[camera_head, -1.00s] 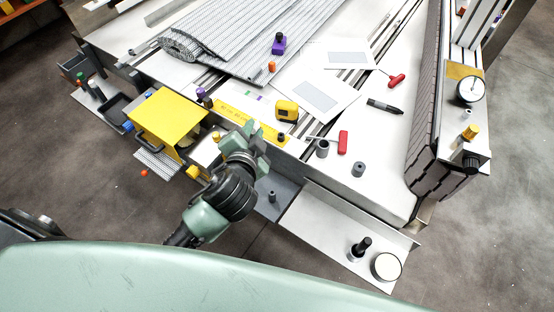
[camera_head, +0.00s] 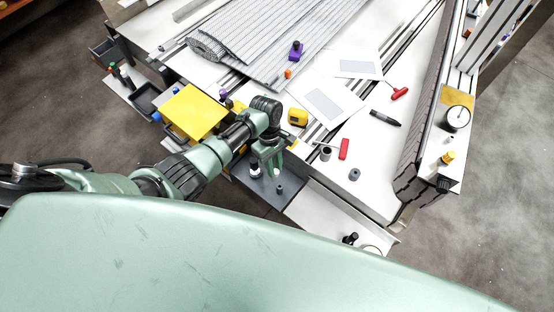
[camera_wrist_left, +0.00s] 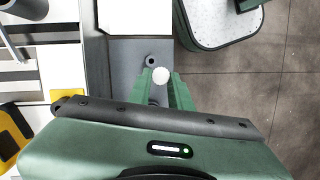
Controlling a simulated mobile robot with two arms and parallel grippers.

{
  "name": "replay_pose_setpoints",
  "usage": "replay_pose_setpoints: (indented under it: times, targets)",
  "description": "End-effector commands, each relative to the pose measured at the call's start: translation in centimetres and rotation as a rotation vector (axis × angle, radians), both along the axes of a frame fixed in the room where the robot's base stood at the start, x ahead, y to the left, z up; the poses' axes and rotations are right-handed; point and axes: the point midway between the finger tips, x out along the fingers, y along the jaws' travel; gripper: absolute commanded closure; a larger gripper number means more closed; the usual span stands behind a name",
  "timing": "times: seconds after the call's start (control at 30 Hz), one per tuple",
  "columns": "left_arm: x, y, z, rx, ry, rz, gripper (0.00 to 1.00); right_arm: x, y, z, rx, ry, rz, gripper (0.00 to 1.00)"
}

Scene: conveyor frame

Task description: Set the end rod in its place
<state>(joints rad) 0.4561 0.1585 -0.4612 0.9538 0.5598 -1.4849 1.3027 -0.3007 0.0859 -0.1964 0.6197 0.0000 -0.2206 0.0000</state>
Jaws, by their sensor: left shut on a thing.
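My left gripper (camera_head: 267,170) points down over the grey plate (camera_head: 248,185) at the front edge of the conveyor frame. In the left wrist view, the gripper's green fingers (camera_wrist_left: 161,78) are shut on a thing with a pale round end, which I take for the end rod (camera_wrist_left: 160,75). Most of its length is hidden by the view. A small dark round post with a hole (camera_wrist_left: 151,60) stands on the plate just beyond the fingertips, and it shows in the head view (camera_head: 279,189) too. My right gripper is not in view.
A yellow box (camera_head: 193,111) stands left of my arm. A yellow tape measure (camera_head: 298,117), grey sleeve (camera_head: 325,154), red-handled tool (camera_head: 344,149) and paper sheets (camera_head: 324,102) lie on the white top. A pale plate (camera_head: 325,214) lies right of the grey one.

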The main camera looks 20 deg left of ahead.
Motion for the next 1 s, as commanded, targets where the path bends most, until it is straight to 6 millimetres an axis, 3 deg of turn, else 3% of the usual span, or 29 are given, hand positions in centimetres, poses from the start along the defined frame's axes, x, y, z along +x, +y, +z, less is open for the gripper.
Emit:
replay_pose_setpoints:
  times: [0.03, 0.1, 0.3, 0.67, 0.87, 1.0]
  targets:
    - [-0.5, 0.0, 0.9, -0.027, -0.007, 0.088, 1.0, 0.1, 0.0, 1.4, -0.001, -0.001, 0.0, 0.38]
    - [-0.8, -0.3, 1.3, -0.061, -0.022, 0.21, 1.0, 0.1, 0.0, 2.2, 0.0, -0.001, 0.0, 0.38]
    - [-0.9, -1.1, 2.1, -0.116, -0.061, 0.436, 1.0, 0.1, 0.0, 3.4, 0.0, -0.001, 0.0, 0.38]
    - [-0.8, -1.2, 2.0, -0.124, -0.068, 0.471, 1.0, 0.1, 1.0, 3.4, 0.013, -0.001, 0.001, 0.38]
    - [-0.7, -1.1, 2.5, -0.127, -0.062, 0.461, 1.0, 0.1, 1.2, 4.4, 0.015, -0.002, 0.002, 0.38]
    - [-0.8, -1.1, 0.3, -0.126, -0.063, 0.461, 1.0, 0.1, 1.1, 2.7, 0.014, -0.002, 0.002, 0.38]
